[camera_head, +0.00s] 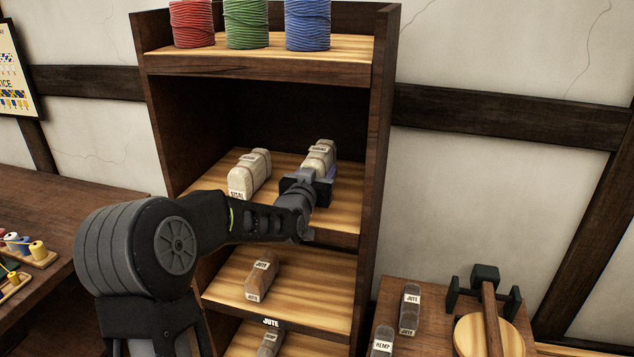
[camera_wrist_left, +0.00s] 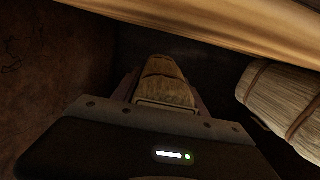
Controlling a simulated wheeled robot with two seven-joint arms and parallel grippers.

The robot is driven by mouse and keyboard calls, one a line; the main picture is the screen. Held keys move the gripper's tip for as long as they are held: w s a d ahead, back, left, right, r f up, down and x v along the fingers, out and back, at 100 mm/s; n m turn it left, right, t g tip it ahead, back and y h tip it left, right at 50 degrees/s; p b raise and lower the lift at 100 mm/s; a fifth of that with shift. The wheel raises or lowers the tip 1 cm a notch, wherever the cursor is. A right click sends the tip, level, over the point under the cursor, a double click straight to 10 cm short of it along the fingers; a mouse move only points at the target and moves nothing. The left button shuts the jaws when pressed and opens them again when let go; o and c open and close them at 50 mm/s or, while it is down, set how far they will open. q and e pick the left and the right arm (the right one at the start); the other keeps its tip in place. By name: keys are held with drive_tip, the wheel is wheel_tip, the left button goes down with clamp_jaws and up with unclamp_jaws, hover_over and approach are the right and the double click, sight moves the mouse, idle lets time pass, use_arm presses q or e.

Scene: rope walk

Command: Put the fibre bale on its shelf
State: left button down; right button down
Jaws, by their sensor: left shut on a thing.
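My left gripper (camera_head: 305,188) reaches into the large middle compartment of the shelf unit. It is shut on a pale fibre bale (camera_head: 319,155) with bands and a small label too small to read surely. In the left wrist view the held bale (camera_wrist_left: 164,82) sits between the fingers of the left gripper (camera_wrist_left: 165,98). I cannot tell whether the bale touches the shelf board (camera_head: 338,216). A second pale bale labelled SISAL (camera_head: 249,174) lies on that board to the left, apart from the held one, and shows in the wrist view (camera_wrist_left: 285,100). My right gripper is out of view.
Red (camera_head: 192,24), green (camera_head: 247,24) and blue (camera_head: 308,25) rope spools stand on top. A side table (camera_head: 440,291) at right holds more bales. The unit's right wall (camera_head: 374,150) is close to the held bale.

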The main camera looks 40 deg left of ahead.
use_arm(q)
wheel_tip(320, 180, down, 3)
drive_tip(key=shift+r+p, duration=0.1)
drive_tip(key=shift+p, duration=0.25)
drive_tip(key=shift+f, duration=0.4)
drive_tip(key=shift+s, duration=0.1)
drive_tip(key=shift+f, duration=0.1)
drive_tip(key=c, duration=0.6)
unclamp_jaws()
